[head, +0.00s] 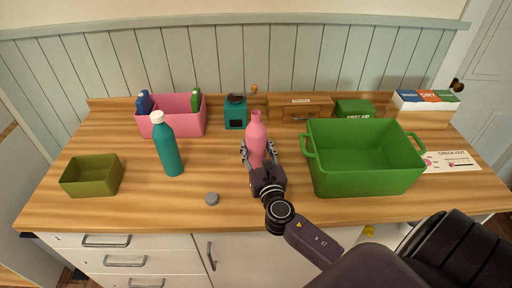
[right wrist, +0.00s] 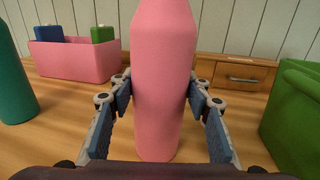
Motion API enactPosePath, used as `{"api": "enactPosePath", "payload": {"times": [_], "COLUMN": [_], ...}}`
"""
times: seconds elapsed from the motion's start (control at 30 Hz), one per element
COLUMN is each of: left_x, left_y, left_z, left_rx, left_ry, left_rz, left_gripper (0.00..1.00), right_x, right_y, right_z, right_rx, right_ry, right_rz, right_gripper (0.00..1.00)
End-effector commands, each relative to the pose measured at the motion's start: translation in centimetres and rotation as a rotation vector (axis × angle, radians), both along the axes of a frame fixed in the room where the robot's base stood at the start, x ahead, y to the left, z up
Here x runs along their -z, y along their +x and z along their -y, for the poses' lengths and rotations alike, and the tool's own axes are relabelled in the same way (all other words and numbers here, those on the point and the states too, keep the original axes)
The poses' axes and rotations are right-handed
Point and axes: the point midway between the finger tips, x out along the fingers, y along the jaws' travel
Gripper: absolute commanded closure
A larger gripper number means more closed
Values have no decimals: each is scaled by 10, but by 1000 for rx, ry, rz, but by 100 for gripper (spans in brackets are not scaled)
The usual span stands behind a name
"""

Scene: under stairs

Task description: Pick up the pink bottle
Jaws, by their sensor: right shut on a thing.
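The pink bottle (head: 256,138) stands upright near the middle of the wooden counter. It fills the centre of the right wrist view (right wrist: 164,80). My right gripper (head: 258,160) has its fingers on both sides of the bottle and is shut on its body. The blue finger pads touch the bottle's left and right sides in the right wrist view (right wrist: 160,92). The bottle's base appears to rest on or very near the counter; I cannot tell which. My left gripper is in neither view.
A teal bottle (head: 168,148) stands left of the pink bottle, with a grey cap-like disc (head: 211,198) near the front. A large green crate (head: 365,185) is close on the right. A pink bin (head: 180,126), teal box (head: 235,118) and wooden drawer box (head: 300,107) stand behind. An olive bin (head: 92,182) is far left.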

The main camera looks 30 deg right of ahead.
Motion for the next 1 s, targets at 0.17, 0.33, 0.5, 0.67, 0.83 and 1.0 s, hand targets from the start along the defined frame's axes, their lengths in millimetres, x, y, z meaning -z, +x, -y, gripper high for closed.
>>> {"api": "enactPosePath", "payload": {"times": [0.17, 0.33, 0.5, 0.67, 0.83, 1.0], "left_x": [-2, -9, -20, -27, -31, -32], "left_y": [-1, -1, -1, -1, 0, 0], "left_z": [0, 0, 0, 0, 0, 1], "left_rx": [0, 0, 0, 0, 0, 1], "left_ry": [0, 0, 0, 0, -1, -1], "left_rz": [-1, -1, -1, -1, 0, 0], "left_gripper": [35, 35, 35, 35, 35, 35], "right_x": [-6, -27, -67, -114, -157, -186], "right_y": [0, 0, 0, 1, 0, 0], "right_z": [0, 0, 0, 0, -1, 0], "right_rx": [0, 0, -3, -3, -3, -1], "right_ry": [-1, 0, -2, -3, -3, -1], "right_rz": [3, 5, 7, 8, 7, 5], "right_gripper": [82, 82, 82, 82, 82, 82]}}
